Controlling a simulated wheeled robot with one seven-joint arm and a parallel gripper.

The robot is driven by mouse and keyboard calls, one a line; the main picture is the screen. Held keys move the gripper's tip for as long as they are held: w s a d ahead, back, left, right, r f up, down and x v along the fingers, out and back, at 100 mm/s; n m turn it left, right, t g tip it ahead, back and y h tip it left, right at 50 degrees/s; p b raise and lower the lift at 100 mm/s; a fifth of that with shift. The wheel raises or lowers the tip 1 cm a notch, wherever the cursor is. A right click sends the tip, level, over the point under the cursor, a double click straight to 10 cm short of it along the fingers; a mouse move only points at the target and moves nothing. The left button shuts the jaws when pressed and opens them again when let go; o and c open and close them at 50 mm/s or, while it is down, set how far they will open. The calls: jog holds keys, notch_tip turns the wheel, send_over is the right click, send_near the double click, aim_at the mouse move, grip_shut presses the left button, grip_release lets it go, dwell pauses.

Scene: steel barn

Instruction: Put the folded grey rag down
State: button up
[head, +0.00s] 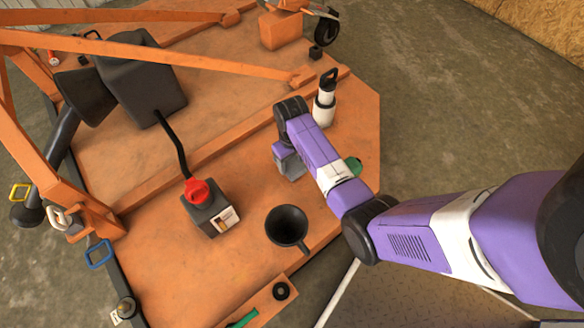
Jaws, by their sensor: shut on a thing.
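My gripper (288,160) points down over the right part of the orange wooden deck (240,255), between the white bottle-like thing and the black funnel. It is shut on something. My own wrist and arm cover most of the hold, and the fingertips are too small to make out. I see a small grey shape at the gripper's end, but cannot tell rag from gripper there. No folded grey rag shows clearly elsewhere. I cannot tell whether what is held touches the deck.
A black can with a red cap (209,207) and a black funnel (287,227) stand left and below. A white bottle-like thing (323,103) stands above right. A green thing (354,166) is partly behind my arm. Orange beams (150,42) cross the deck. Bare deck lies left of the funnel.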

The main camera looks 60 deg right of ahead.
aim_at(292, 164)
jog(key=shift+f+b, duration=0.6)
jog(key=shift+f, duration=1.05)
jog(key=shift+f, duration=0.15)
jog(key=o, duration=1.8)
notch_tip(292, 164, up, 12)
jog(key=p, duration=0.5)
jog(key=shift+w, duration=0.15)
